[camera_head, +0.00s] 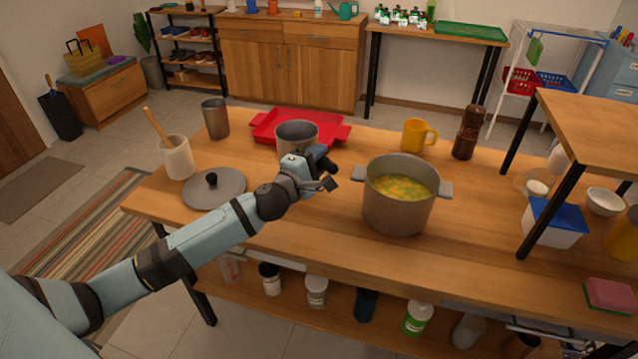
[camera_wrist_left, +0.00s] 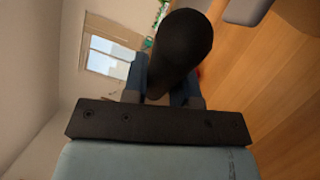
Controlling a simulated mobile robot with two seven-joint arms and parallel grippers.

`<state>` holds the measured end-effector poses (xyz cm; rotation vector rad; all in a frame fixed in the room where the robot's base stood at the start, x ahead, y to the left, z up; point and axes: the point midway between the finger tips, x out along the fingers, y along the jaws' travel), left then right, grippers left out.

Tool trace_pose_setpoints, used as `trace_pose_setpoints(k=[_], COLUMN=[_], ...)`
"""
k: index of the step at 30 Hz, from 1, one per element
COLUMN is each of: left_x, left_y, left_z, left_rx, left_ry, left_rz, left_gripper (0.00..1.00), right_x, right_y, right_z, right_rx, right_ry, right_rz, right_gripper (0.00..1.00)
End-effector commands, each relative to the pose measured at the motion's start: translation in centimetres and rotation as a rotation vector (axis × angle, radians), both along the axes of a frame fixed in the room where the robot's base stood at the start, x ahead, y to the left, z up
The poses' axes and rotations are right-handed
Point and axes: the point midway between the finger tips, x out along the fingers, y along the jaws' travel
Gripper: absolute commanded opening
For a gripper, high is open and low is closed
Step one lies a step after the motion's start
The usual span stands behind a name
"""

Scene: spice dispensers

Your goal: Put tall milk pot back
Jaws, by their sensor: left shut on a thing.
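The milk pot (camera_head: 296,136) is a grey metal pot with a dark handle. In the head view it is at the near edge of the red tray (camera_head: 262,137); I cannot tell if it rests there or is held just above. My left gripper (camera_head: 322,174) is shut on its handle, on the pot's near right side. In the left wrist view the thick black handle (camera_wrist_left: 181,48) stands between the fingers (camera_wrist_left: 165,88) and hides much of them. My right gripper is not in view.
A large soup pot (camera_head: 398,197) stands right of my gripper. A grey lid (camera_head: 214,187), a utensil crock (camera_head: 178,158) and a metal cup (camera_head: 215,119) stand left. A yellow mug (camera_head: 417,135) and pepper mill (camera_head: 468,132) stand behind the soup pot. A raised shelf (camera_head: 590,130) is at right.

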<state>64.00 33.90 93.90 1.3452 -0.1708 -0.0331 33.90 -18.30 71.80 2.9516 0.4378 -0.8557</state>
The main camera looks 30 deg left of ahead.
Motion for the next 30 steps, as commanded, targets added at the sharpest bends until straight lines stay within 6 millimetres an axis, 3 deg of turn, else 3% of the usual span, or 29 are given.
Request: trace_pose_setpoints(k=[7, 13, 26, 27, 30], left_x=[0.0, 0.0, 0.0, 0.0, 0.0], left_y=[0.0, 0.0, 0.0, 0.0, 0.0], left_z=[-2.0, -5.1, -5.6, -5.6, -5.6], left_rx=[0.000, -0.001, 0.003, 0.002, 0.001], left_ry=[-0.001, -0.001, -0.003, -0.001, -0.001], left_rz=[0.000, 0.001, 0.000, -0.001, 0.000], left_gripper=[0.00, 0.00, 0.00, 0.35, 0.51], right_x=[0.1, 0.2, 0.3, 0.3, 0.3], right_y=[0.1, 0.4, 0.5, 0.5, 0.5], right_z=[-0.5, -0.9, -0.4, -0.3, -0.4], right_rx=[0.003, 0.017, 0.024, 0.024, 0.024], right_ry=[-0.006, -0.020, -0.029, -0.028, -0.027], right_rz=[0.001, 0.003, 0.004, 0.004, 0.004], right_gripper=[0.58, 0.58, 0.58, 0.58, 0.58])
